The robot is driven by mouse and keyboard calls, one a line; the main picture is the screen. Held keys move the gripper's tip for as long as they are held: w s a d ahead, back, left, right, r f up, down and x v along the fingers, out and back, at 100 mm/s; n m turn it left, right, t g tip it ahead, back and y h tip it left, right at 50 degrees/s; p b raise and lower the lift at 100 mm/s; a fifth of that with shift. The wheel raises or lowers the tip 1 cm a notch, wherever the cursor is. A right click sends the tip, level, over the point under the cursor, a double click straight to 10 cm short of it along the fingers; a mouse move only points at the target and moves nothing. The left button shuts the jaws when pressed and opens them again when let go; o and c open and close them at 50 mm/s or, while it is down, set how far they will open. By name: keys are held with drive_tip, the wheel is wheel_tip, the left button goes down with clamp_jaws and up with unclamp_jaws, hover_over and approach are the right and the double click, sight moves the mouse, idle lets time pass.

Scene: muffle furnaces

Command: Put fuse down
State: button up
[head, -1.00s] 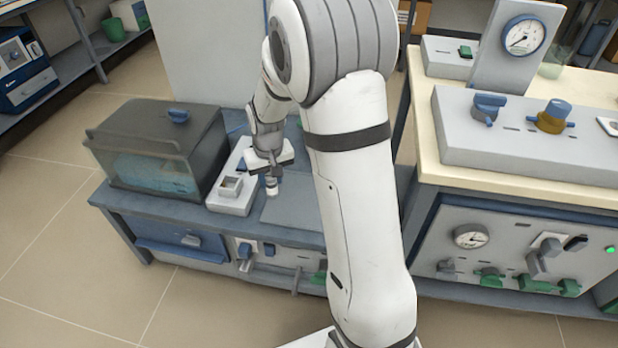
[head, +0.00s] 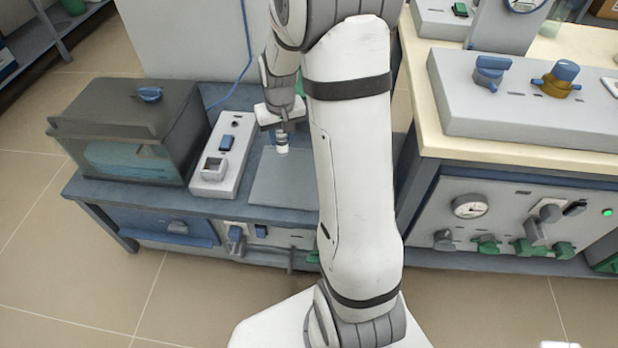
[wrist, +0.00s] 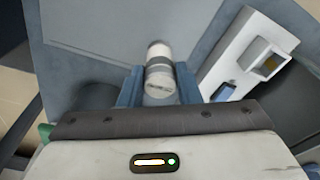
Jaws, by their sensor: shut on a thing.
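The fuse, a small white and grey cylinder (wrist: 159,62), is held between the two blue fingers of my gripper (wrist: 158,85) in the wrist view. In the head view the fuse (head: 282,148) points down from my gripper (head: 281,132), over the flat grey plate (head: 283,182) on the low bench. I cannot tell for sure whether the fuse's lower end touches the plate. The grey fuse box (head: 219,185) with a square socket and a blue switch stands just left of the plate; it also shows at the right of the wrist view (wrist: 232,60).
A dark lidded box (head: 120,135) with a blue knob stands on the bench's left side. My arm hides the bench's right part. A taller cream-topped bench (head: 500,150) with a grey control panel (head: 525,105) stands to the right. The plate's visible part is clear.

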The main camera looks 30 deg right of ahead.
drive_tip(key=s+d+f+m+b, duration=0.1)
drive_tip(key=s+d, duration=0.2)
drive_tip(key=d, duration=0.3)
wheel_tip(320, 180, down, 10)
drive_tip(key=b, duration=0.3)
drive_tip(key=shift+w+r+b, duration=0.1)
drive_tip(key=shift+r+b, duration=0.15)
drive_tip(key=shift+b, duration=0.15)
drive_tip(key=shift+f, duration=0.15)
drive_tip(key=o, duration=1)
